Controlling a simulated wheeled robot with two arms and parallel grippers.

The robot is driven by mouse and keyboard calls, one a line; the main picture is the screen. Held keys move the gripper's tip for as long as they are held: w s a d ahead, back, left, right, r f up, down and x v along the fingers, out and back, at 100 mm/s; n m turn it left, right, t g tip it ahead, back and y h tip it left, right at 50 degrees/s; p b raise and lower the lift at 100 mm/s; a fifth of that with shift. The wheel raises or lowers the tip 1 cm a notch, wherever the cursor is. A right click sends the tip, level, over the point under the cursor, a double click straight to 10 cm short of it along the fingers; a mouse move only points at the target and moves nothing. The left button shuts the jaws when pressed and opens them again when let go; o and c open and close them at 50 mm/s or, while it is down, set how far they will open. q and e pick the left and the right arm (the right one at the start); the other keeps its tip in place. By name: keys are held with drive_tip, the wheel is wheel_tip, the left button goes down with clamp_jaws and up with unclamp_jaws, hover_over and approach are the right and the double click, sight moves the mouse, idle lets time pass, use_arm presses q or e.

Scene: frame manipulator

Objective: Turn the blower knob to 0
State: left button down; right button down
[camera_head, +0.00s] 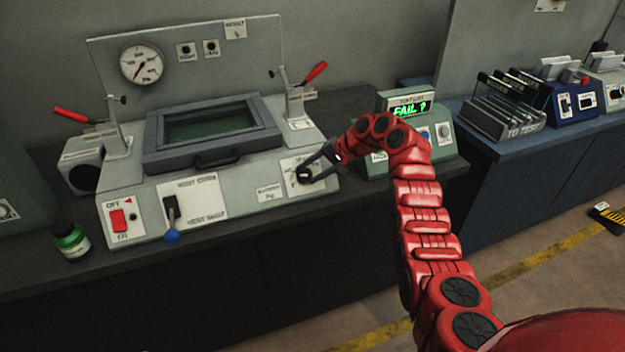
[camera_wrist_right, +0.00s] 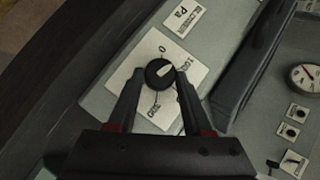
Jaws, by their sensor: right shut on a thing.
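The blower knob (camera_wrist_right: 158,76) is round and black with a pale pointer mark, on a white plate (camera_wrist_right: 122,86) marked with a 0 and larger numbers. In the right wrist view the pointer points up and to the right, between the 0 above the knob and the label to its right that looks like 100. My right gripper (camera_wrist_right: 160,82) has one finger on each side of the knob and is shut on it. In the head view my right gripper (camera_head: 306,172) is at the right end of the grey machine's front panel (camera_head: 240,190), partly hiding the knob. My left gripper is not in view.
The panel also bears a red switch (camera_head: 118,221), a blue-tipped lever (camera_head: 172,236) and a label plate (camera_head: 270,192). A green bottle (camera_head: 71,241) stands at the left. A tester box (camera_head: 410,107) reading FAIL stands right of the machine, close to my arm.

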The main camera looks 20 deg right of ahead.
drive_tip(key=shift+a+f+n+g+h+b, duration=0.2)
drive_tip(key=shift+n+g+h+b, duration=0.25)
drive_tip(key=shift+n+b, duration=0.35)
drive_tip(key=shift+w+a+r+n+g+h+b, duration=0.1)
drive_tip(key=shift+r+n+g+h+b, duration=0.2)
drive_tip(key=shift+n+h+b, duration=0.6)
drive_tip(key=shift+a+n+g+h, duration=0.2)
drive_tip(key=shift+n+h, duration=0.25)
drive_tip(key=shift+n, duration=0.45)
drive_tip(key=shift+n+g+h+b, duration=0.25)
drive_tip(key=shift+n+h+b, duration=0.1)
drive_tip(key=shift+n+h, duration=0.3)
drive_tip(key=shift+c, duration=1.6)
unclamp_jaws()
drive_tip(key=shift+r, duration=0.1)
drive_tip(key=shift+r, duration=0.1)
